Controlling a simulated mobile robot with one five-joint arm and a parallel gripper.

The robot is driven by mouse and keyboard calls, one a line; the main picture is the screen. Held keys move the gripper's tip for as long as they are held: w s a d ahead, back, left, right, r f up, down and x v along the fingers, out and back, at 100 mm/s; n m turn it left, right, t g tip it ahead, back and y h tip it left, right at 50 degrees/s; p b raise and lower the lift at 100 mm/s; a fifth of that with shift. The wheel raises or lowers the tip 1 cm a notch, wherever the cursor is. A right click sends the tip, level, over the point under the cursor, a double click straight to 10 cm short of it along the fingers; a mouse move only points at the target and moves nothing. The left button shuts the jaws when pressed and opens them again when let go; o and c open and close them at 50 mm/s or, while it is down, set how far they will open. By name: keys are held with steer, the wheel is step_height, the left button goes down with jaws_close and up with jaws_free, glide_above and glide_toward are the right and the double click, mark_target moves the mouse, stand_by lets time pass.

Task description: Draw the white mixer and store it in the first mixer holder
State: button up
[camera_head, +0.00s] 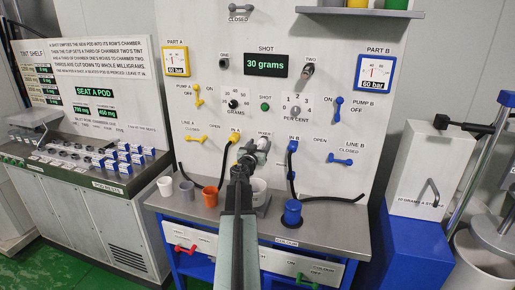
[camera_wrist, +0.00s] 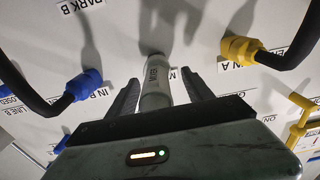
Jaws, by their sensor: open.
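The white mixer (camera_wrist: 156,92) is a pale cylinder with dark lettering on its side, at the panel between the blue and yellow hose fittings. In the wrist view my gripper (camera_wrist: 165,92) is open, with one finger on each side of the mixer and small gaps visible. In the head view my gripper (camera_head: 243,163) is raised in front of the panel, and my arm hides part of the mixer's place. I cannot make out the first mixer holder in either view.
A yellow fitting (camera_wrist: 242,48) and a blue fitting (camera_wrist: 84,84) with black hoses flank the mixer. On the bench stand an orange cup (camera_head: 210,196), a grey cup (camera_head: 187,193), a white cup (camera_head: 165,187) and a blue container (camera_head: 292,213).

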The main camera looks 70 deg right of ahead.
steer(key=shift+s+d, duration=0.3)
steer(key=shift+d, duration=0.15)
jaws_close()
steer(key=shift+a, duration=0.15)
steer(key=shift+s+a+f, duration=0.1)
steer(key=shift+a+f, duration=0.1)
steer(key=shift+a, duration=0.05)
steer(key=shift+a+f, duration=0.4)
steer(key=shift+f, duration=0.05)
steer(key=shift+a+r, duration=0.1)
steer(key=shift+a, duration=1.85)
steer(key=shift+a, duration=0.1)
